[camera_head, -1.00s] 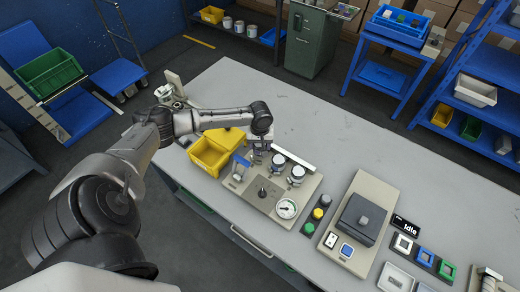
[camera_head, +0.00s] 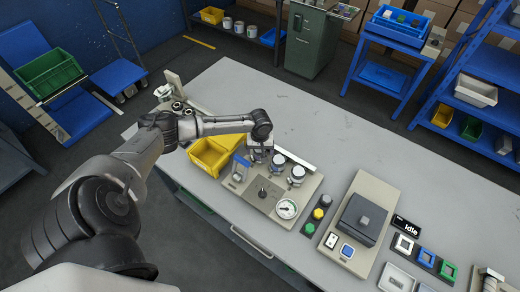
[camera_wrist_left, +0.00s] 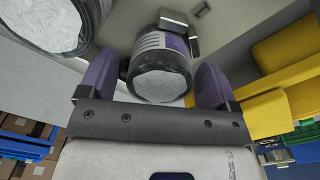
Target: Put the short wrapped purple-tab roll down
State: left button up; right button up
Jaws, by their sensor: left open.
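My left gripper (camera_head: 257,156) is over the back left of the beige panel (camera_head: 304,190). In the left wrist view its purple fingers (camera_wrist_left: 155,82) are open, one on each side of a short dark-wrapped roll (camera_wrist_left: 160,85). The roll has a pale round end, a light band and a purple tab (camera_wrist_left: 176,43). Narrow gaps seem to show between the fingers and the roll. The wrist largely hides this roll in the head view, and I cannot make out what its far end touches. My right gripper is not in view.
Two more pale-topped rolls (camera_head: 278,161) and (camera_head: 297,175) stand to the right on the panel. An open yellow bin (camera_head: 208,157) is close on the left. A gauge (camera_head: 287,208) is at the panel's front. The grey table (camera_head: 350,140) behind is clear.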

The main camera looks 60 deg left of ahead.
pick_arm(q)
notch_tip(320, 180, up, 12)
jog(key=p, duration=0.1)
jog(key=shift+r, duration=0.15)
dwell(0.6)
jog(key=s+d+r+m+t+y, duration=0.1)
jog(key=d+r+m+t, duration=0.15)
jog(key=d+m, duration=0.7)
jog(key=d+r+m+t+y, duration=0.1)
jog(key=d+m+t, duration=0.3)
jog(key=d+m, duration=0.5)
jog(key=s+d+f+n+g+h, duration=0.1)
jog(key=s+d+f, duration=0.3)
jog(key=s, duration=0.6)
jog(key=s+d+f+n+g+h, duration=0.1)
jog(key=s+d+f+n+g, duration=0.1)
jog(key=s+d, duration=0.5)
jog(key=s+f+n, duration=0.1)
jog(key=s+f, duration=0.1)
jog(key=s, duration=0.2)
jog(key=shift+s+n, duration=0.25)
jog(key=shift+n, duration=0.1)
